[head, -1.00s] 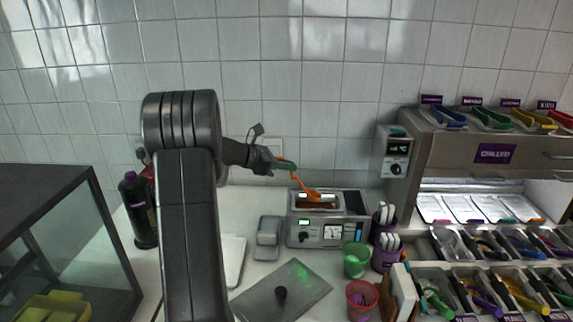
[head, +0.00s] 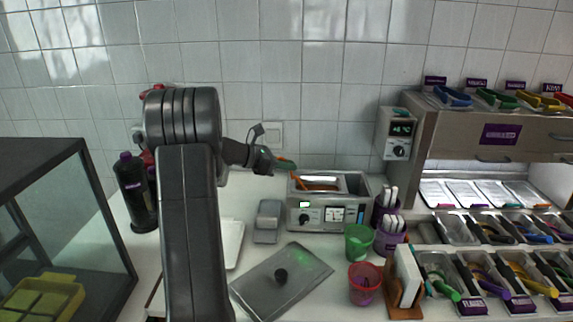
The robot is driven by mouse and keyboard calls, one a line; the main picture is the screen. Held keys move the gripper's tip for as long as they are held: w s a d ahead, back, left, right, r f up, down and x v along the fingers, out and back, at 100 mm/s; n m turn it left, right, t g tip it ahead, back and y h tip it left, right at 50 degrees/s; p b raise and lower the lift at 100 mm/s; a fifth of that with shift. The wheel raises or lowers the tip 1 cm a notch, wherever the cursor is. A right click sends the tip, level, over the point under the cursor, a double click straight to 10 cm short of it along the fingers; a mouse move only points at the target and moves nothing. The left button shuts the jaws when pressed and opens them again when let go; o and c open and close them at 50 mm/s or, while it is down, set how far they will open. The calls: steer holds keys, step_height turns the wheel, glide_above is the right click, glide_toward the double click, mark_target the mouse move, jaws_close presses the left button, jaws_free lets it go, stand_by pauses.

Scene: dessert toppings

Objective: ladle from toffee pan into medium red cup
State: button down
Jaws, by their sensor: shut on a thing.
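My gripper (head: 284,164) is shut on the handle of an orange ladle (head: 316,185), just left of the food warmer. The ladle's bowl end is down in the left pan (head: 300,178) of the warmer, which I take to be the toffee pan. The ladle's lower end and the pan's contents are mostly hidden by the rim. The red cup (head: 365,283) stands upright on the counter, in front and to the right of the warmer. Something purple shows in or through it.
The warmer (head: 347,217) has a second opening on its right. A green cup (head: 358,242) and purple holders (head: 390,240) stand near the red cup. A flat metal lid (head: 300,262) with a black knob lies in front. Topping bins (head: 470,290) fill the right.

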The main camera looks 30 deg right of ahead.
mark_target(282, 157)
steer(key=shift+s+d, duration=0.2)
steer(key=shift+d, duration=1.05)
steer(key=shift+f, duration=0.35)
steer(key=a+f+h+b, duration=0.1)
steer(key=b, duration=0.2)
steer(key=a+f+h+b, duration=0.1)
steer(key=b, duration=0.3)
steer(key=shift+w+a+f+h, duration=0.2)
steer(key=shift+f+h, duration=0.1)
steer(key=shift+h, duration=0.1)
steer(key=shift+a+f+b, duration=0.15)
steer(key=shift+b, duration=0.4)
steer(key=shift+h, duration=0.3)
steer(key=shift+a+r, duration=0.1)
steer(key=shift+r, duration=0.15)
steer(key=shift+h, duration=0.6)
steer(key=shift+a+r+p, duration=0.25)
steer(key=shift+r+p, duration=0.45)
steer(key=shift+r, duration=0.8)
steer(key=shift+a+r+p, duration=0.2)
steer(key=shift+r+p, duration=0.5)
steer(key=shift+r, duration=0.75)
steer(key=shift+r+p, duration=1.45)
steer(key=shift+r, duration=0.35)
steer(key=shift+a, duration=0.1)
